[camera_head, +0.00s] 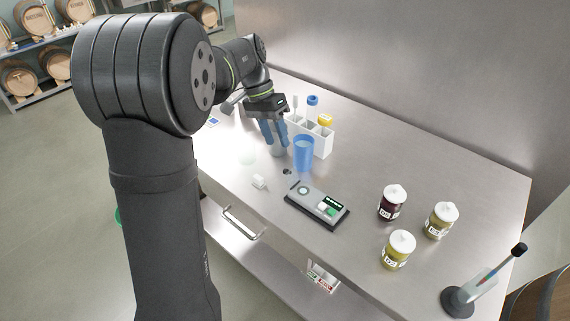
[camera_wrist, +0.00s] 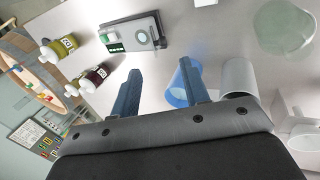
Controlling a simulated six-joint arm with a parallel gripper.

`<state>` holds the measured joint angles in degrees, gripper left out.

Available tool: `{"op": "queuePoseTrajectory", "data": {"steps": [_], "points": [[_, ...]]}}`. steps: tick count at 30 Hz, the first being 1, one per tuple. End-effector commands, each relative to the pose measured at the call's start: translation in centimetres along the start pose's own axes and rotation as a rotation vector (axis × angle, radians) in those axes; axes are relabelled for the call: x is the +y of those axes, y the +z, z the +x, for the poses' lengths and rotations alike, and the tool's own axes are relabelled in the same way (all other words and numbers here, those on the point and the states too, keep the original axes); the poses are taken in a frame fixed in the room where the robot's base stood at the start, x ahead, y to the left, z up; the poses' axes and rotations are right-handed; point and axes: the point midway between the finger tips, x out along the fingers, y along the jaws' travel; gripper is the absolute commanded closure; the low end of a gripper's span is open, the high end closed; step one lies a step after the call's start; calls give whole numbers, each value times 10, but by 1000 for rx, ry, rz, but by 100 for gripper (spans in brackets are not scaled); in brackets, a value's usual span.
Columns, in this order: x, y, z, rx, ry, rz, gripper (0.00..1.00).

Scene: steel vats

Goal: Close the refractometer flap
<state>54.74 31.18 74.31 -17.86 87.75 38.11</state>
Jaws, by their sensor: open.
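The refractometer (camera_head: 317,204) is a flat dark-edged device with a grey top, a green display and a round measuring spot, lying on the steel bench. It also shows at the top of the wrist view (camera_wrist: 133,36). A small dark piece (camera_head: 287,171) stands out at its round-spot end and looks like the raised flap; it shows at that end in the wrist view too (camera_wrist: 163,42). Its exact angle is hard to tell. My gripper (camera_head: 273,146) is open and empty, with blue fingers, apart from the refractometer and behind-left of it. Its fingers also show in the wrist view (camera_wrist: 160,70).
A blue cup (camera_head: 304,153) and a grey cylinder (camera_wrist: 240,78) stand close to my fingers. A white rack (camera_head: 322,143) is behind.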

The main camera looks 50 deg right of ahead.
Motion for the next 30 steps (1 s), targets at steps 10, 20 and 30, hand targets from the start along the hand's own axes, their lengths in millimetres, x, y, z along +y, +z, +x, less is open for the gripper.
{"op": "queuePoseTrajectory", "data": {"steps": [10,20,30], "points": [[0,0,69,-2,0,-2,58],[0,0,88,-1,-1,-1,58],[0,0,88,0,-1,-1,88]]}}
